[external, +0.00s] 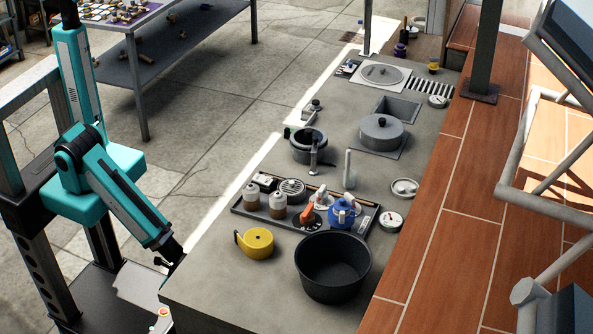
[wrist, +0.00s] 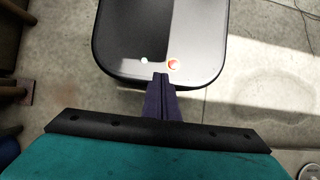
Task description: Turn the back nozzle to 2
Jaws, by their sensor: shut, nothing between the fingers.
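My gripper (external: 172,262) hangs at the left edge of the grey counter in the external view, with its fingertips hard to see. In the wrist view, my gripper (wrist: 161,82) has its dark fingers together, empty, over part of my own base. I cannot tell which thing is the back nozzle, and no number 2 is readable. Small round dial-like things lie along the counter's right side: one at the back (external: 438,101), one mid-way (external: 404,188) and one nearer (external: 391,219). Orange-handled pieces (external: 308,217) stand in the dark tray (external: 243,210). My gripper is apart from all of these.
A black pot (external: 333,267) and a yellow tape-like roll (external: 256,243) stand at the counter's near end. A blue kettle (external: 342,212) is in the tray. A dark pot (external: 308,146), a lidded grey pot (external: 381,132) and a sink (external: 397,109) lie farther back. A post (external: 486,45) rises at right.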

